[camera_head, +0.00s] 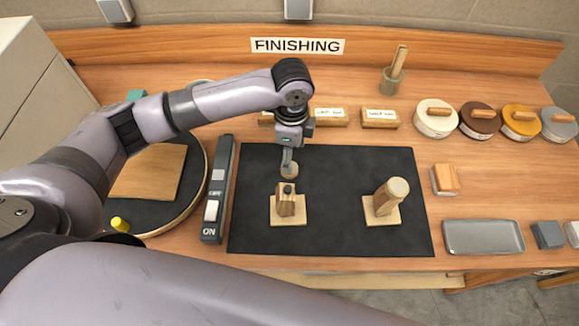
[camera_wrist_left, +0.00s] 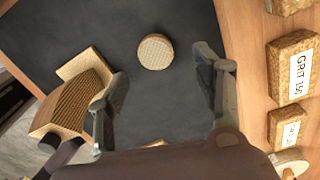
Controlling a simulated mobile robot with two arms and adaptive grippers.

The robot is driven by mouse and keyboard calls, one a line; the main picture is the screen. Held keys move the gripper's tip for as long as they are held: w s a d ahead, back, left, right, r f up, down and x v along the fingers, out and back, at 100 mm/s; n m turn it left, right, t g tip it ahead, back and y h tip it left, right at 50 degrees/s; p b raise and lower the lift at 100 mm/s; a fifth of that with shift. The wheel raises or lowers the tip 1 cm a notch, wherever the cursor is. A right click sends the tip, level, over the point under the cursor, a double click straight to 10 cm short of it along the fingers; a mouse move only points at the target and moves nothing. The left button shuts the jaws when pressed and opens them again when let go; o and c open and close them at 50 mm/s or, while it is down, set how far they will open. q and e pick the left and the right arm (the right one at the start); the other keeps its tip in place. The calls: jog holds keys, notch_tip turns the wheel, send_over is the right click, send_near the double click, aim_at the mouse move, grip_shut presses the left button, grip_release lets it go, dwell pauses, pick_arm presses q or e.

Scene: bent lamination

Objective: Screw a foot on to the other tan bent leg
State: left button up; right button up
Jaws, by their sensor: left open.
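A tan bent leg (camera_head: 286,206) stands in a light wooden block on the dark mat, with a dark stud on its upper end. It also shows at the left of the left wrist view (camera_wrist_left: 75,100). The other bent leg (camera_head: 383,200) stands to the right, with a round foot (camera_head: 398,187) on its upper end. A loose round foot (camera_wrist_left: 155,51) lies on the mat behind the first leg. My left gripper (camera_head: 289,164) is open above this foot, its fingers apart on either side in the left wrist view. My right gripper is not in view.
The dark mat (camera_head: 335,235) is clear between the two legs. Sanding blocks (camera_head: 380,117) and several round tins (camera_head: 437,118) line the back. A grey tray (camera_head: 483,237) lies at right. An ON/OFF switch bar (camera_head: 217,190) and a round turntable (camera_head: 200,200) are at left.

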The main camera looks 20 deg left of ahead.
pick_arm(q)
jog(key=shift+s+f+p, duration=0.15)
jog(key=shift+f+p, duration=0.2)
jog(key=f, duration=0.1)
jog(key=f+p, duration=0.1)
jog(key=f, duration=0.1)
jog(key=shift+s+a+f, duration=0.15)
jog(key=shift+a+f, duration=0.05)
jog(key=shift+f, duration=0.55)
jog(key=shift+c, duration=0.3)
jog(key=c, duration=0.8)
